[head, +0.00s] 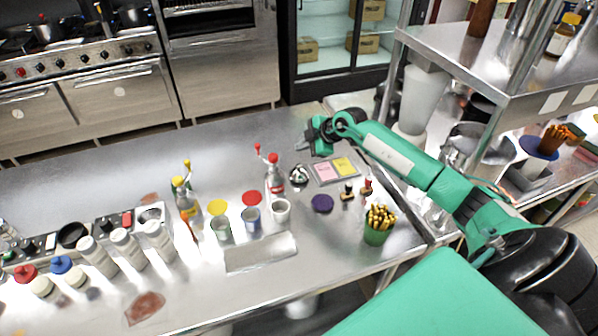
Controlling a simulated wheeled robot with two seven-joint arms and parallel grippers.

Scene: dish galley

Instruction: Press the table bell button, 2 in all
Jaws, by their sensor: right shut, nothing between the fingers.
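A small shiny bell (298,175) with a dark base stands on the steel counter (110,185), just right of a red-topped bottle (275,180). My right gripper (316,147) reaches in from the right and is shut with nothing in it. It is above and slightly right of the bell in the picture, apart from it. The bell's button is too small to make out. My left gripper is not in view.
Pink and yellow pads (335,169) lie right of the bell. A purple disc (322,203), stamps (347,191) and a green cup of pencils (377,225) stand nearer. White cups (280,210) and bottles crowd the left. The counter's far left is clear.

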